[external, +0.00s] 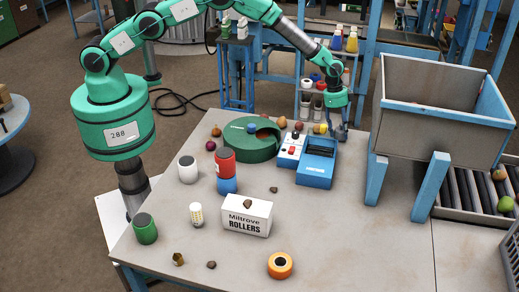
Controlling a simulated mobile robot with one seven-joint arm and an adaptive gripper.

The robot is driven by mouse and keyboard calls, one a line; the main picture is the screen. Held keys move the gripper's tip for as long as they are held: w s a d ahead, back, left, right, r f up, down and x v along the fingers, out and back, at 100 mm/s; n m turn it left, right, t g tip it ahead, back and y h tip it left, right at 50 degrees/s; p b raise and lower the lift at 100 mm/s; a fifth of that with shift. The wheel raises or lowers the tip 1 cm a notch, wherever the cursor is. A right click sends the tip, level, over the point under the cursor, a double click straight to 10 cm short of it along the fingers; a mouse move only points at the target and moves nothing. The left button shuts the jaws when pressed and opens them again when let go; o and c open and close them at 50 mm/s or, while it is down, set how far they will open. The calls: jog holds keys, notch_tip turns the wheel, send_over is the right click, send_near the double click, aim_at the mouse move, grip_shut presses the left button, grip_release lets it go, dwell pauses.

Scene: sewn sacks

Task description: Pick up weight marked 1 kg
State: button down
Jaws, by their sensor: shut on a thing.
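My gripper (339,131) points down at the far edge of the table, just behind and right of a blue box-like device (316,172). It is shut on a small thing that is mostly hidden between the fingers. I cannot make out its shape or any marking. No "1 kg" mark is legible anywhere in this view, so I cannot tell whether the held thing is the weight. I also cannot tell whether it touches the table.
A large grey bin (430,125) on blue legs stands right of my gripper.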

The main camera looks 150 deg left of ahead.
aim_at(341, 124)
notch_tip(341, 124, up, 3)
jog(key=shift+w+a+f, duration=0.1)
jog(key=shift+a, duration=0.05)
jog(key=shift+d+r, duration=0.2)
jog(key=shift+d, duration=0.05)
jog(key=s+d, duration=0.3)
jog(key=d, duration=0.1)
jog(key=s+d+r+b, duration=0.1)
jog(key=s+d, duration=0.2)
jog(key=d, duration=0.1)
jog(key=s+d, duration=0.3)
jog(key=d, duration=0.2)
jog(key=shift+r+b, duration=0.15)
jog(key=shift+b, duration=0.15)
